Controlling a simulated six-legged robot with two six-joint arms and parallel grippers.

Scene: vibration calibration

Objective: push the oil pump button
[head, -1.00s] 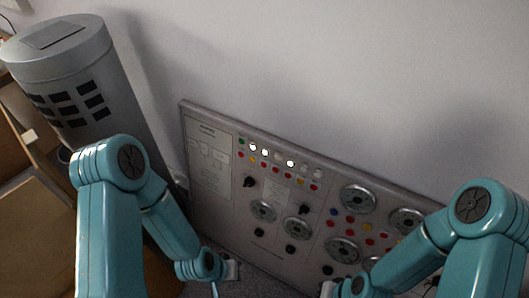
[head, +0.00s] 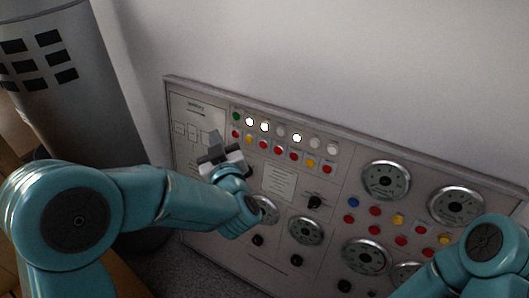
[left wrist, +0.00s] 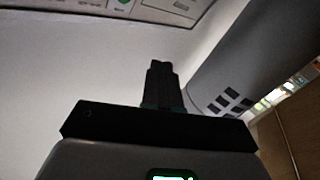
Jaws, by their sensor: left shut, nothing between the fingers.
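The control panel (head: 340,190) leans against the wall and carries a row of lamps (head: 280,132), some lit white, above a row of red and yellow buttons (head: 278,150). The labels are too small to read, so I cannot tell which button is the oil pump's. My left gripper (head: 214,138) is shut and empty, in front of the panel's upper left, left of the button row. It hides part of the panel. In the left wrist view its shut fingers (left wrist: 160,72) point toward the panel, where a green round part (left wrist: 122,4) shows at the top edge. My right gripper is out of view.
Round gauges (head: 386,180) and more coloured buttons (head: 375,211) fill the panel's right half. A grey cylinder (head: 70,95) with dark square openings stands left of the panel. The wall (head: 330,60) above is bare.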

